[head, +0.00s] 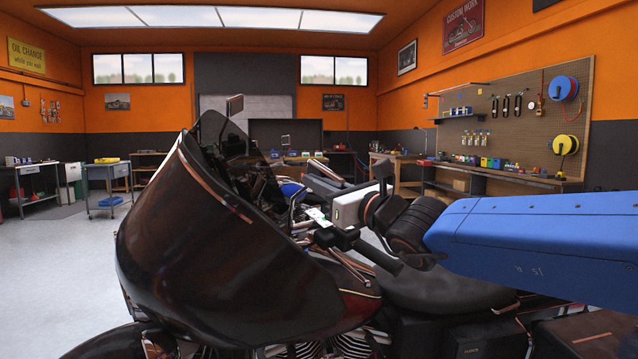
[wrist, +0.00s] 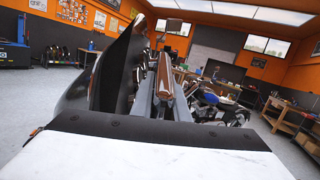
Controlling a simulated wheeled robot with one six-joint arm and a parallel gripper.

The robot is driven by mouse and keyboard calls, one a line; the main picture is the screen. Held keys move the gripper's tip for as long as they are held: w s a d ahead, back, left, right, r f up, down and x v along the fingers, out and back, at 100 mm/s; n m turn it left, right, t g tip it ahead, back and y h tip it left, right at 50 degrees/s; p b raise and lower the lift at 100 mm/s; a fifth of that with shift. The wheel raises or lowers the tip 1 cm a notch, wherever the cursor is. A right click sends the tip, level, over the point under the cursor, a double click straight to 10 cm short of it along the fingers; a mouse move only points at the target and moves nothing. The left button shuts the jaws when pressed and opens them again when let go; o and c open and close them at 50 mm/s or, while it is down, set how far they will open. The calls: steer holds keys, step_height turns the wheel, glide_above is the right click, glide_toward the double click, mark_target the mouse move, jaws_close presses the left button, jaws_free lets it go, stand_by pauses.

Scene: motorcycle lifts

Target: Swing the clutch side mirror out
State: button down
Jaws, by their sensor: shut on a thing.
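In the head view my gripper (head: 320,218) is over the motorcycle's near handlebar, behind the dark fairing (head: 195,230). In the wrist view my gripper (wrist: 163,105) is shut on a slim, glossy thing with a reddish-brown top, which I take to be the clutch side mirror (wrist: 165,75), seen nearly edge-on. Its stem and joint are hidden. Another mirror (head: 235,105) stands upright on a stalk beyond the fairing; it also shows ahead of the fingers in the wrist view (wrist: 173,25).
A dark handlebar grip (head: 378,256) lies just below my gripper. The fairing wall (wrist: 110,75) rises close on the left in the wrist view. Benches and a pegboard (head: 520,110) stand well back; the left floor is clear.

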steer(key=c, duration=1.7)
jaws_free()
steer(key=shift+s, duration=0.15)
steer(key=v, duration=1.7)
steer(key=shift+s+d, duration=0.1)
